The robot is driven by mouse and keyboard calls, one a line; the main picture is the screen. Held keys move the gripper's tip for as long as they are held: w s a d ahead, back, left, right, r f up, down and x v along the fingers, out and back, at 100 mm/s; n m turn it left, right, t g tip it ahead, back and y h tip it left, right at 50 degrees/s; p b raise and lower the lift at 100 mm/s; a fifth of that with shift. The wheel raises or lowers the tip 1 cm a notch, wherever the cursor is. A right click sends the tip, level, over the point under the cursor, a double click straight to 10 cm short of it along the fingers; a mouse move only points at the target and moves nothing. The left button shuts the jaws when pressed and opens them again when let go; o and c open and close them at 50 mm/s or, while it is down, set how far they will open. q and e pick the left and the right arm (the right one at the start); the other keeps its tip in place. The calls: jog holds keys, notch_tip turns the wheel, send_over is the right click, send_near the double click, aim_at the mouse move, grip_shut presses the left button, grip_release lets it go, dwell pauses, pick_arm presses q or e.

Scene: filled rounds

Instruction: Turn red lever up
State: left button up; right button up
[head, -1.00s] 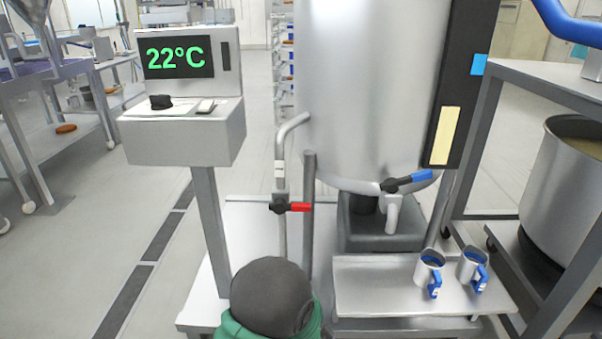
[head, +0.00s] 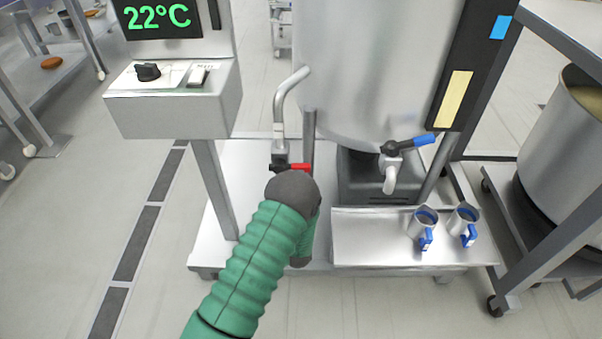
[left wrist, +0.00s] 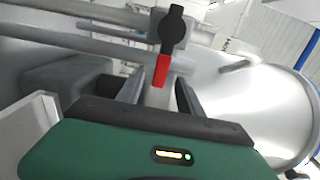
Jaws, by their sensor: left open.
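The red lever (head: 294,167) lies level, pointing right from its black valve body on the thin vertical pipe left of the tank. In the left wrist view the red lever (left wrist: 160,70) shows between the two grey fingers of my left gripper (left wrist: 158,92). The fingers are apart, on either side of the lever's end; I cannot tell whether they touch it. In the head view my green left arm and its dark rounded wrist hide the gripper, just below the lever. My right gripper is in no view.
A blue-handled valve (head: 408,143) is on the tank (head: 370,70) to the right. Two metal mugs with blue handles stand on a steel shelf (head: 375,240) below it. A control box (head: 175,105) reading 22°C stands on a post at left.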

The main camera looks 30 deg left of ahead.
pick_arm(q)
jog(key=x, duration=0.5)
jog(key=shift+w+d+b, duration=0.1)
jog(key=shift+w+b, duration=0.1)
jog(key=shift+b, duration=0.2)
grip_shut()
